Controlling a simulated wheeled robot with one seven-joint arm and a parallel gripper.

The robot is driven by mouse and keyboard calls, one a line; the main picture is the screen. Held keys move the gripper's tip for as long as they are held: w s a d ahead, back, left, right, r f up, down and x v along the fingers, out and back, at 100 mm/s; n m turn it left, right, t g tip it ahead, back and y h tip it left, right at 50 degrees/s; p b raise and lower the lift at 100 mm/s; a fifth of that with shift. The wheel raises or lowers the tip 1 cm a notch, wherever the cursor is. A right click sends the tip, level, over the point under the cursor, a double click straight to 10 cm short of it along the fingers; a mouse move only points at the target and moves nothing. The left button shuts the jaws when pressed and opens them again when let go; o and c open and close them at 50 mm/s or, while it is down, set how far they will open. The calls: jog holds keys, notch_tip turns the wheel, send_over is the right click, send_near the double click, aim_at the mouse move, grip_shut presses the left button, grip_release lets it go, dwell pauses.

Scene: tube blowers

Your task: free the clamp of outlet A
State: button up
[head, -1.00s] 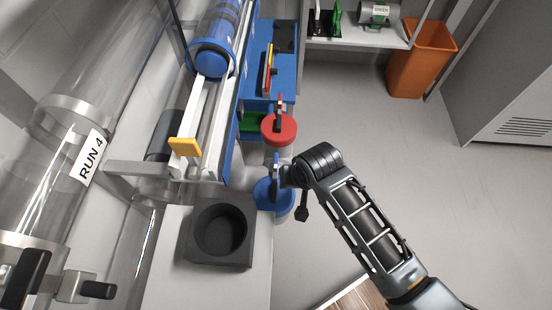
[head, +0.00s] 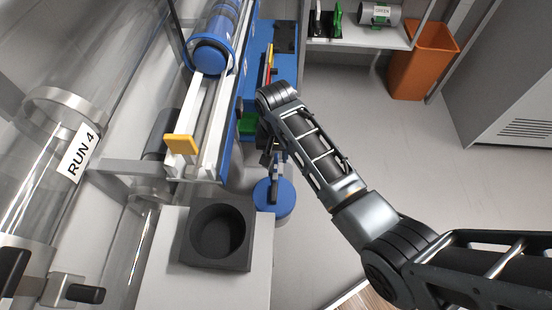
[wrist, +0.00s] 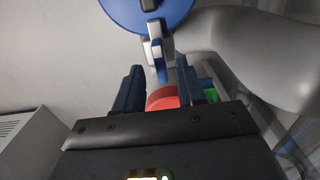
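A blue round cap (head: 273,199) with a clamp lever (head: 275,166) stands right of the grey block. In the wrist view the blue cap (wrist: 150,12) is at the top, and its pale and blue lever (wrist: 157,52) points toward my gripper. My gripper (wrist: 160,84) is open, its two dark fingers apart with the lever's tip near the gap between them; I cannot tell whether they touch it. A red cap (wrist: 163,97) shows beyond the fingers; my arm hides it in the head view. No label A is visible, so I cannot tell which cap is outlet A.
A grey block with a round socket (head: 218,232) sits on the white bench at left. Clear tubes marked RUN 4 (head: 77,157) and a rail with a yellow end (head: 182,144) stand left. An orange bin (head: 420,60) is at the far right. Floor at right is clear.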

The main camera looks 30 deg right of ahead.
jog(key=shift+f, duration=1.2)
grip_shut()
